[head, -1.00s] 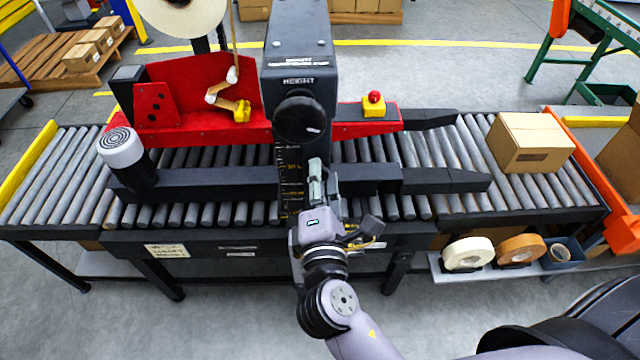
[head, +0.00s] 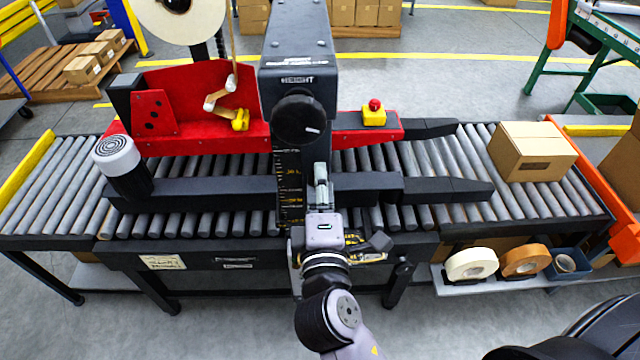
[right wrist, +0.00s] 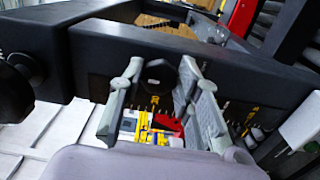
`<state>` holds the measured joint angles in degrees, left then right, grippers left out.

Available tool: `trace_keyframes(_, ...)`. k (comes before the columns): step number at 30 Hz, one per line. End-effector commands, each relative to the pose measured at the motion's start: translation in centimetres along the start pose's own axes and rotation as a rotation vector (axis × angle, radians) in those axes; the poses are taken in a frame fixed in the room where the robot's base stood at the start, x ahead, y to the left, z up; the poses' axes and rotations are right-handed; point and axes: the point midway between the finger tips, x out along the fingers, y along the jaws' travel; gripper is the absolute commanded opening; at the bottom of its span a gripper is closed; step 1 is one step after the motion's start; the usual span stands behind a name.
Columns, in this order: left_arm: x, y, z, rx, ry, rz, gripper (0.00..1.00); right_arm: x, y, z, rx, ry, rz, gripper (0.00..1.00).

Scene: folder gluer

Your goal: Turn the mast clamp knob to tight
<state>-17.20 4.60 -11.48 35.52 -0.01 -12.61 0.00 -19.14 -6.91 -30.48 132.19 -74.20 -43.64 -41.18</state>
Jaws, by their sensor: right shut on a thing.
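The black mast (head: 283,195) stands mid-machine, with a yellow scale on its face and a large round black knob (head: 298,119) under the word HEIGHT. My right gripper (head: 321,172) is at the lower part of the mast, below that large knob. In the right wrist view, a smaller dark knob with a pale mark, the mast clamp knob (right wrist: 158,75), lies between the two grey fingers of my right gripper (right wrist: 165,85), which is shut on it. In the head view my gripper hides this knob. My left gripper is not in view.
A dark rail (head: 225,188) crosses over the rollers beside my right gripper. A cardboard box (head: 533,150) sits on the rollers at the right. A motor with a white cap (head: 117,155) is at the left. Tape rolls (head: 470,264) lie on a low shelf.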

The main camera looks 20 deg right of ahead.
Motion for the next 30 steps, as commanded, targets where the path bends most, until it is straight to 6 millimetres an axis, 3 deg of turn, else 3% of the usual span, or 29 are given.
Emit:
trace_keyframes(5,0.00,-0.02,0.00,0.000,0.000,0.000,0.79,-0.01,-0.09,0.05,0.001,-0.002,-0.003,0.03)
trace_keyframes(6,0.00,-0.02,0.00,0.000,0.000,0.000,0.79,-0.01,-0.09,0.05,0.001,-0.002,-0.003,0.31)
trace_keyframes(14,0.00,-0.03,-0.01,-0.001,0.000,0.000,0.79,0.00,-0.07,0.02,0.000,-0.001,-0.002,0.49)
trace_keyframes(30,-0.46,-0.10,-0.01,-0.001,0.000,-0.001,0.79,0.00,0.16,-0.03,-0.037,0.001,-0.001,0.50)
